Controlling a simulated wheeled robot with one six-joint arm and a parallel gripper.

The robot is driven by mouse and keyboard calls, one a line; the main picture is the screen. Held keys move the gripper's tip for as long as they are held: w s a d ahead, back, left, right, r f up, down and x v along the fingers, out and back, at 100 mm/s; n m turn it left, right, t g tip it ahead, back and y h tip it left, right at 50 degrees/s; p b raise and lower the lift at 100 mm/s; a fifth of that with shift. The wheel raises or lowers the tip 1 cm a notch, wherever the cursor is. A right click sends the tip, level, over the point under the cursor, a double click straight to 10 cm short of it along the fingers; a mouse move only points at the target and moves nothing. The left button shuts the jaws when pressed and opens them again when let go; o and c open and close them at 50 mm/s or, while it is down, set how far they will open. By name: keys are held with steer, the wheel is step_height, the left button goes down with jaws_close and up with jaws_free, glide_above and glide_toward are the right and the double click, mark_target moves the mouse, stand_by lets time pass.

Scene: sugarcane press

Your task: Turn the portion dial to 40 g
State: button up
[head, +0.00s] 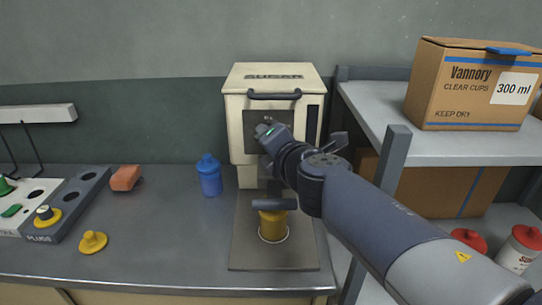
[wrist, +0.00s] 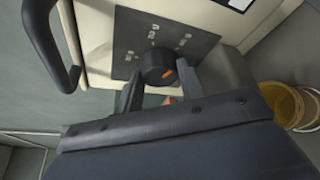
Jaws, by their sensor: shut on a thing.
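In the wrist view the dark plate (wrist: 140,42) carries several small white labels, too small and tilted to read surely. The black portion dial (wrist: 155,65) sits on this plate with an orange mark on its lower right side, facing away from the labels. My gripper (wrist: 159,84) is shut on the dial, one finger on each side. In the head view my arm hides the dial and fingertips.
A yellow cup (head: 272,226) stands under the dispenser and also shows at right in the wrist view (wrist: 284,104). A handle (head: 274,96) juts from the dispenser front. A blue bottle (head: 209,177) stands left; a shelf (head: 398,72) with a carton (head: 465,85) stands right.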

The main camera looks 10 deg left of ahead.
steer(key=shift+f+m+b, duration=0.2)
steer(key=shift+m+b, duration=0.3)
steer(key=shift+b, duration=0.3)
steer(key=shift+r+m+y+b, duration=0.1)
steer(key=shift+m+y+b, duration=0.2)
steer(key=o, duration=1)
steer(key=shift+p+v, duration=2.05)
steer(key=shift+v, duration=3.4)
steer(key=shift+a+f, duration=0.1)
steer(key=shift+f, duration=0.2)
